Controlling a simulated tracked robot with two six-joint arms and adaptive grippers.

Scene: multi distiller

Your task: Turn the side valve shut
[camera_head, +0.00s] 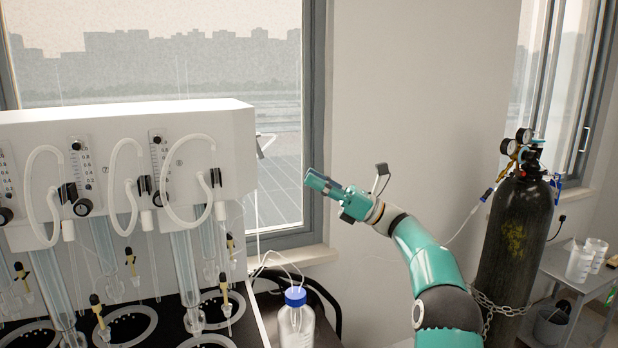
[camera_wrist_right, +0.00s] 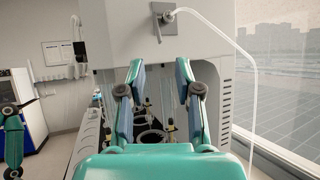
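The side valve (camera_head: 264,146) is a small grey fitting with a lever on the right side wall of the white distiller (camera_head: 215,130). In the right wrist view the valve (camera_wrist_right: 164,16) sits on a square plate at the top, with its lever hanging down and a clear hose attached. My right gripper (camera_head: 316,181) is right of the valve and lower, apart from it. In the right wrist view its two fingers (camera_wrist_right: 158,74) are spread with nothing between them, below the valve. My left gripper cannot be made out; a teal arm part of mine shows at the left edge there.
A blue-capped bottle (camera_head: 296,318) stands below the distiller's side. A chained black gas cylinder (camera_head: 514,235) with gauges stands at the right, near a grey cart (camera_head: 567,268). The window (camera_head: 275,110) is behind. The space between my right gripper and the valve looks clear.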

